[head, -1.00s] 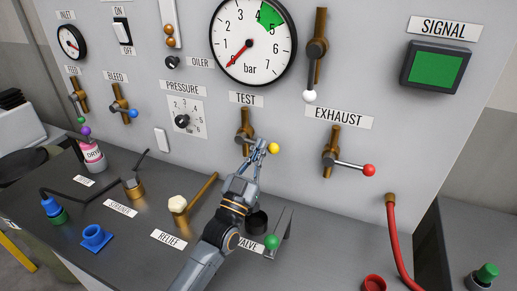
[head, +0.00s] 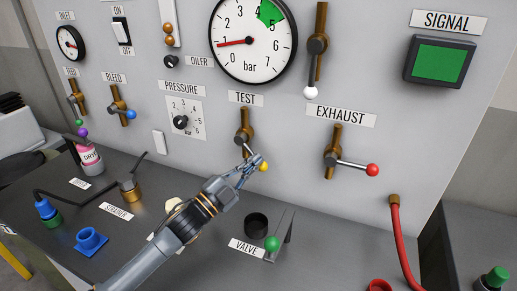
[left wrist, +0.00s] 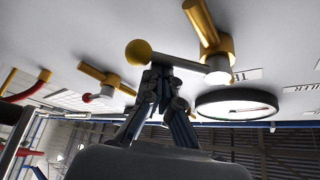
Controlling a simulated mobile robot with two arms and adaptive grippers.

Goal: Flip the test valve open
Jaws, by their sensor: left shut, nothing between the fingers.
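The test valve (head: 244,138) is a brown valve on the grey panel under the TEST label (head: 245,98). Its lever slants down to the right and ends in a yellow ball (head: 263,166). My left gripper (head: 254,160) is shut with nothing between its fingers. Its fingertips are at the lever by the ball and hide part of it; I cannot tell whether they touch. In the left wrist view the yellow ball (left wrist: 138,52) is just above and left of the fingertips (left wrist: 160,75), with the lever running right to the valve body. My right gripper is not in view.
The exhaust valve (head: 334,150) with a red-ball lever (head: 372,170) is to the right. The large pressure gauge (head: 252,42) is above, needle near 1.

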